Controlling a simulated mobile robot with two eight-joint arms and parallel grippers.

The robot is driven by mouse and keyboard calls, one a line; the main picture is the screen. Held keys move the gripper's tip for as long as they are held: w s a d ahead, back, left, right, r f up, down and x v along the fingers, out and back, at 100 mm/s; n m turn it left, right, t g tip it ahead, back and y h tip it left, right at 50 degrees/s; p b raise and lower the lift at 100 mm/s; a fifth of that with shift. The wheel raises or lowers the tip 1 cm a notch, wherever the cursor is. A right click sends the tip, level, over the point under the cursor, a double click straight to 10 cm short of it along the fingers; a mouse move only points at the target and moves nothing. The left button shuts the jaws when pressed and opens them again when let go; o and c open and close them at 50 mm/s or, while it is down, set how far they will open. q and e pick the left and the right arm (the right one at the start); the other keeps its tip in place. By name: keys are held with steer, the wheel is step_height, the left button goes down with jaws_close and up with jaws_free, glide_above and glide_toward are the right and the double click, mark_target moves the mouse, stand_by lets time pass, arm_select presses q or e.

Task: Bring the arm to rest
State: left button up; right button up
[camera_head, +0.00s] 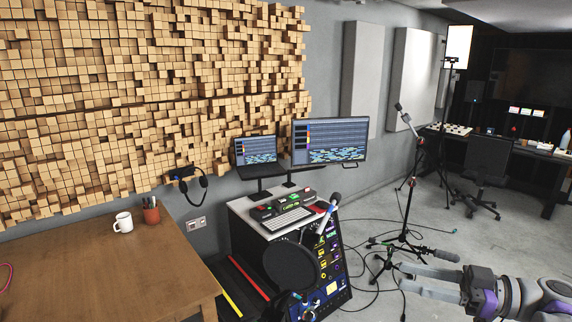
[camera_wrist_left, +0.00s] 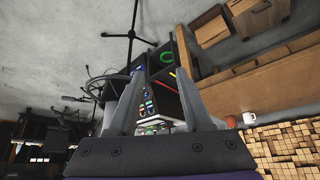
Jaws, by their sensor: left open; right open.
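My right gripper (camera_head: 400,277) comes in from the lower right of the head view. Its two grey fingers are apart with nothing between them, in front of the studio floor and the cables. My left gripper (camera_wrist_left: 159,72) shows only in the left wrist view, with its two fingers spread and empty. That view is turned on its side or upside down, and a rack of audio gear (camera_wrist_left: 160,95) shows behind the fingers. The left arm is not in the head view. No car door is visible in either view.
A wooden table (camera_head: 95,265) with a white mug (camera_head: 123,222) and a pen cup (camera_head: 151,211) stands at the left. A desk with a keyboard (camera_head: 287,219) and a monitor (camera_head: 330,140) is in the middle. A microphone stand (camera_head: 410,190) and loose cables occupy the floor near the right gripper.

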steer(key=s+a+f+m+g+h, duration=0.1)
steer(key=s+a+f+m+h, duration=0.3)
steer(key=f, duration=0.4)
steer(key=s+a+f+m+g+h, duration=0.1)
steer(key=a+f+m+h, duration=0.2)
steer(key=a+f, duration=0.35)
steer(key=s+d+f+m+h, duration=0.2)
steer(key=s+f+m+h, duration=0.1)
steer(key=f, duration=0.4)
steer(key=s+d+f+m+t+h, duration=0.1)
steer(key=s+d+f+m+h, duration=0.2)
steer(key=s+f+h, duration=0.3)
steer(key=shift+s+f+h, duration=0.15)
steer(key=shift+f+h, duration=0.15)
steer(key=shift+f, duration=0.75)
